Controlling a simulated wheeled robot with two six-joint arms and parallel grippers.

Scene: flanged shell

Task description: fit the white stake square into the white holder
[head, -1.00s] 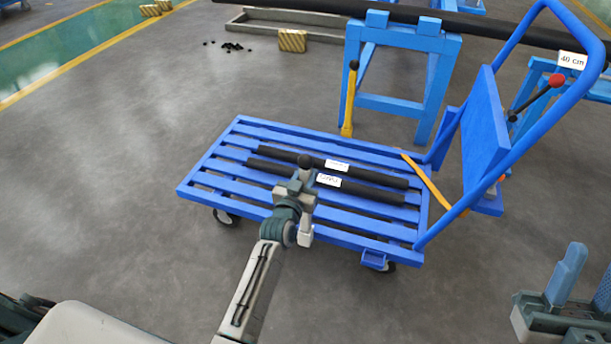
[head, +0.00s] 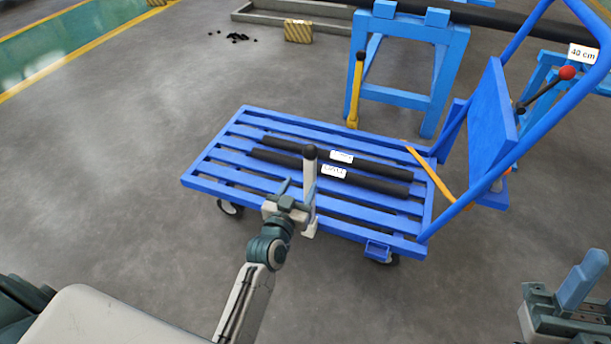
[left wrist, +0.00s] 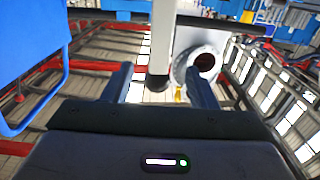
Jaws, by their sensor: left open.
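A white upright post with a dark rounded tip (head: 310,190), which looks like the stake, stands at my left gripper (head: 291,190) in front of the blue cart. In the left wrist view the post (left wrist: 162,38) comes down between the two separated fingers of my open left gripper (left wrist: 160,85), its dark tip low; I cannot tell whether they touch it. A pale round flange with a dark hole (left wrist: 205,61) shows just right of the post and may be the white holder.
A blue slatted cart (head: 215,170) carries two black labelled bars (head: 375,184). A blue trestle (head: 400,97) and yellow lever (head: 354,95) stand behind. A teal assembly with a light-blue upright (head: 581,280) is lower right. The floor left of the cart is clear.

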